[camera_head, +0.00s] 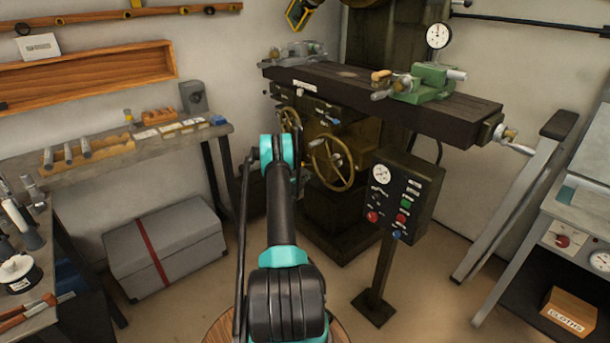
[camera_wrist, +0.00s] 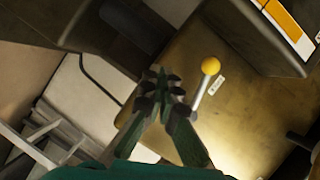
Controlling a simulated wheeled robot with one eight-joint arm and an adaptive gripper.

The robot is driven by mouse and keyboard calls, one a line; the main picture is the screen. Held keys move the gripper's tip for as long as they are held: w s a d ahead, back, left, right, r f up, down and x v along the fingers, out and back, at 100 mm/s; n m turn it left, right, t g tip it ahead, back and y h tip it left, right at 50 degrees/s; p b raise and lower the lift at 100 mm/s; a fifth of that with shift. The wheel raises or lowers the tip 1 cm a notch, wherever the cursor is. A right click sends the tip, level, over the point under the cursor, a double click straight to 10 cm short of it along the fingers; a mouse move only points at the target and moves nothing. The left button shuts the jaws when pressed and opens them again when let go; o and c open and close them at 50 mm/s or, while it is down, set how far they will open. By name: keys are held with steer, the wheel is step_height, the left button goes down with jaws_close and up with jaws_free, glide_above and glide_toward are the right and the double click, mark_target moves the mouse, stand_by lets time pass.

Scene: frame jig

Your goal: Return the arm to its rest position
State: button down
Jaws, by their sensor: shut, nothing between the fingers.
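My arm, dark with teal joints, reaches from the bottom middle of the head view toward the milling machine (camera_head: 340,215). My gripper is hidden behind the arm there. In the wrist view my gripper (camera_wrist: 160,85) is shut, its dark green fingers together with nothing between them. A lever with a yellow ball knob (camera_wrist: 210,66) stands just right of the fingertips, over a brass-coloured surface (camera_wrist: 245,115). The lever's lower rod is close beside the right finger; I cannot tell whether they touch.
The machine's dark table (camera_head: 330,83) carries a green vise (camera_head: 432,84). A control box (camera_head: 394,195) on a post stands right of my arm. A grey chest (camera_head: 167,250) with a red strap lies left. A workbench (camera_head: 115,160) runs along the left wall. Some floor is clear at right.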

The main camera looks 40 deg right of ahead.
steer(key=s+a+f, duration=0.2)
steer(key=s+a, duration=0.1)
steer(key=a, duration=0.4)
